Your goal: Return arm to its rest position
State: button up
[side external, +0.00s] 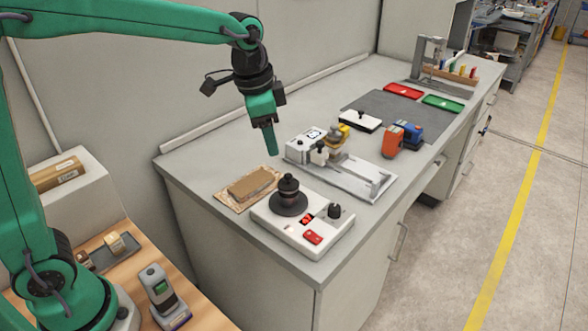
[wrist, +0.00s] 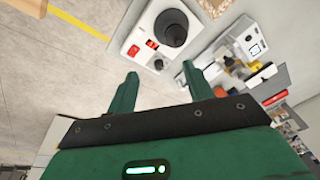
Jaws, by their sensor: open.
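My gripper (side external: 270,141) hangs in the air above the workbench, with its green fingers pointing down. In the wrist view my gripper (wrist: 159,75) shows two green fingers held apart with nothing between them. In the side view it is above and behind the white device with a black round top (side external: 290,198), clear of it. That white device (wrist: 133,49) also shows beyond the fingertips in the wrist view. My green arm reaches in from the left, raised over the bench.
A brown block on a sheet (side external: 250,184) lies beside the white device. The roller coater (side external: 364,183) stands behind it. Orange (side external: 393,141) and blue (side external: 409,133) items, a dark mat (side external: 372,107), red (side external: 402,91) and green (side external: 443,103) trays lie farther back. A wall borders the bench's left side.

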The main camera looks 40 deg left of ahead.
jog(key=s+a+n+t, duration=0.1)
jog(key=s+a+n, duration=0.2)
jog(key=s, duration=0.7)
jog(key=s+a+n+t, duration=0.2)
jog(key=s+a+n, duration=0.2)
jog(key=s, duration=0.6)
jog(key=shift+a+f+n, duration=0.15)
jog(key=shift+a+n, duration=0.05)
jog(key=shift+n, duration=0.2)
